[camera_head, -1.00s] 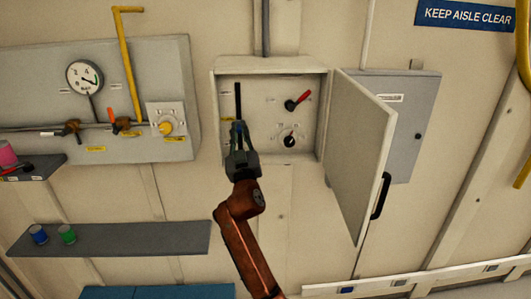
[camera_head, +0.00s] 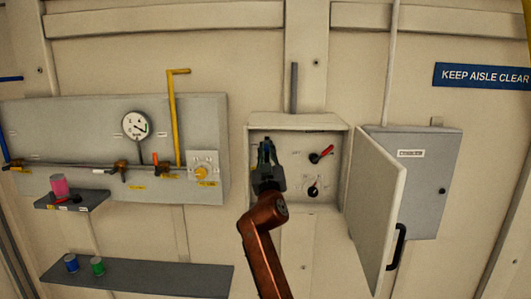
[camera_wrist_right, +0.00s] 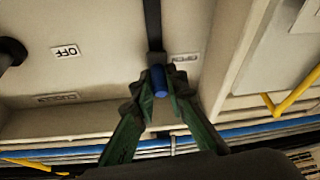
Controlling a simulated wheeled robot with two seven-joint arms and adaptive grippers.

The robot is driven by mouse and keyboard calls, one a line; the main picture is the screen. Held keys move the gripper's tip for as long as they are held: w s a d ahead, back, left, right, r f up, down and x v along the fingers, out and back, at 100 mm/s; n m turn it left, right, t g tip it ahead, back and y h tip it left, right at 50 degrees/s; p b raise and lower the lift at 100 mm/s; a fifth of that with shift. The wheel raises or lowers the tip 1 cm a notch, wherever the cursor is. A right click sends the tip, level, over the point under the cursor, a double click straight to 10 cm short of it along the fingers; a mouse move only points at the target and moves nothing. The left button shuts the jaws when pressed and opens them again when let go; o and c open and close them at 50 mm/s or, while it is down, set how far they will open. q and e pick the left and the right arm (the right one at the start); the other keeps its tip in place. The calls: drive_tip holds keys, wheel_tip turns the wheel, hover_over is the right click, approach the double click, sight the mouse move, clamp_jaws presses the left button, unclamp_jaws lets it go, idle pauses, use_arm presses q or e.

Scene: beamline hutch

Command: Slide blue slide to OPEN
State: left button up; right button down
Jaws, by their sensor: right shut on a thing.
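The blue slide (camera_wrist_right: 158,80) shows in the right wrist view as a small blue knob at the end of a dark vertical slot (camera_wrist_right: 153,25). My right gripper (camera_wrist_right: 160,92) is shut on it, with a finger on each side. In the head view my right gripper (camera_head: 266,158) is at the upper left of the open wall box (camera_head: 298,122) and hides most of the slot and slide. A small label (camera_wrist_right: 186,58) sits beside the knob, too blurred to read. My left gripper is not in view.
The box also holds a red-handled switch (camera_head: 321,154) and a black knob (camera_head: 313,189). Its door (camera_head: 376,205) stands open at the right. A gauge panel (camera_head: 110,115) is left of the box, with a shelf (camera_head: 140,278) below.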

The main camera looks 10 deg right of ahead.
drive_tip(key=c, duration=1.9)
unclamp_jaws()
drive_tip(key=shift+c, duration=0.2)
drive_tip(key=v, duration=1.2)
drive_tip(key=shift+w, duration=0.1)
drive_tip(key=x, duration=1.2)
drive_tip(key=shift+f, duration=0.1)
